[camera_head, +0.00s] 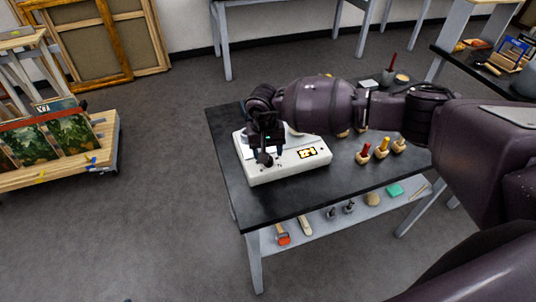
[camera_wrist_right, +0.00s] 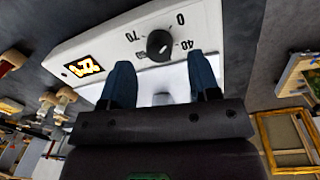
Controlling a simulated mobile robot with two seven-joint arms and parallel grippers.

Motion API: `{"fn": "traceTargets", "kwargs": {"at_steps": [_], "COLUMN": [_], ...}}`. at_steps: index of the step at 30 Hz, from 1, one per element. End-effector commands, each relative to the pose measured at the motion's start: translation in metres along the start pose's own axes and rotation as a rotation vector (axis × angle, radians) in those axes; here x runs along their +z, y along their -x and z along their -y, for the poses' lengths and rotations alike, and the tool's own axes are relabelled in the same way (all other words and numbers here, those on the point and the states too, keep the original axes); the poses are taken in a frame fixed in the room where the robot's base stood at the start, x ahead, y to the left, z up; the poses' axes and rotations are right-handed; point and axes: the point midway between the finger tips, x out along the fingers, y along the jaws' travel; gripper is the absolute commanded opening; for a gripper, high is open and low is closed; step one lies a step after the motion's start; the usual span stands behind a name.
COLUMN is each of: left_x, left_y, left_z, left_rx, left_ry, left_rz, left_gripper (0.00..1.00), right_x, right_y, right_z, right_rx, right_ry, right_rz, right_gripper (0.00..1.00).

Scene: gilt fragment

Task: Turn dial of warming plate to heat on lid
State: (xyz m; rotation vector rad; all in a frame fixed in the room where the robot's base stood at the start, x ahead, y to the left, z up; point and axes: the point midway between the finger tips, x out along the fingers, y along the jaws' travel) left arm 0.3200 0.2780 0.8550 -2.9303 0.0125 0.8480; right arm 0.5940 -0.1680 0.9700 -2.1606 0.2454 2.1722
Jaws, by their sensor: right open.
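The warming plate (camera_head: 262,178) is a white box with a lit orange display (camera_head: 308,153), on the left part of the dark table. The plate's white front also shows in the right wrist view (camera_wrist_right: 210,25). Its dial (camera_wrist_right: 160,45) is a round black knob amid printed numbers 0, 40 and 70; its exact setting is too small to tell. My right gripper (camera_wrist_right: 162,78) is open, with its two blue fingers apart and the dial just beyond and between their tips. In the head view the right gripper (camera_head: 266,155) is over the plate and hides part of it. My left gripper is out of view.
The dark table (camera_head: 305,202) holds several wooden-based tools, one with a red handle (camera_head: 383,147), right of the plate. A lower shelf (camera_head: 325,220) carries more tools. A trolley (camera_head: 105,150) with paintings stands at left, with open floor between.

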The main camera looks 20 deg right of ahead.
Motion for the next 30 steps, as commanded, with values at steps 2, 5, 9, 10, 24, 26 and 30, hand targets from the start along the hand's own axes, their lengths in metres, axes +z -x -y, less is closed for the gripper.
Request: {"fn": "traceTargets", "kwargs": {"at_steps": [2,5,9,10,24,26,30], "left_x": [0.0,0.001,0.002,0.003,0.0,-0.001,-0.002], "left_y": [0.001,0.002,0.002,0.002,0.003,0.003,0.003], "left_z": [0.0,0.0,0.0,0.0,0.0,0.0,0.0], "left_rx": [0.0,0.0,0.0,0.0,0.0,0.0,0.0], "left_ry": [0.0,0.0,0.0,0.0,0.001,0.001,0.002], "left_rz": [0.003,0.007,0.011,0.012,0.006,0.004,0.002], "left_gripper": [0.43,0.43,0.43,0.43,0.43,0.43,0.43], "right_x": [0.001,0.0,0.0,0.0,0.0,0.0,0.0], "right_y": [-0.011,-0.02,-0.028,-0.029,-0.029,-0.029,-0.029], "right_z": [0.0,0.0,0.0,0.0,0.0,0.0,0.0], "right_rx": [0.0,-0.001,-0.001,-0.001,-0.001,-0.001,-0.001], "right_ry": [-0.002,-0.001,-0.001,-0.001,-0.001,-0.001,-0.001], "right_rz": [0.003,0.001,0.001,0.001,0.0,0.0,0.0], "right_gripper": [0.56,0.56,0.56,0.56,0.27,0.18,0.07]}}
